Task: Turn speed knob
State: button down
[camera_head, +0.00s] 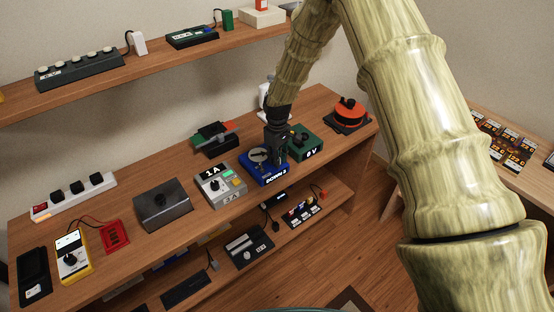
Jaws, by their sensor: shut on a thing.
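A blue box (262,176) with white lettering that looks like "DOWN S" stands on the upper surface of the bench. A round silver dial (258,156) shows on its top left. My dark gripper (278,158) points down at the right part of the blue box's top, beside the dial. The gripper is shut, seemingly on a knob of this box. The fingers hide the knob, so its angle cannot be seen. No label reading "speed" is legible.
A red-and-black device (349,112) sits further right. A black clamp-like device (213,139) stands behind. My arm crosses the right side.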

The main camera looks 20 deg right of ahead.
jog(key=m+b, duration=0.1)
jog(key=m, duration=0.5)
dwell(0.6)
jog(key=c, duration=1.5)
grip_release()
notch_tip(320, 180, up, 12)
jog(key=shift+r, duration=0.1)
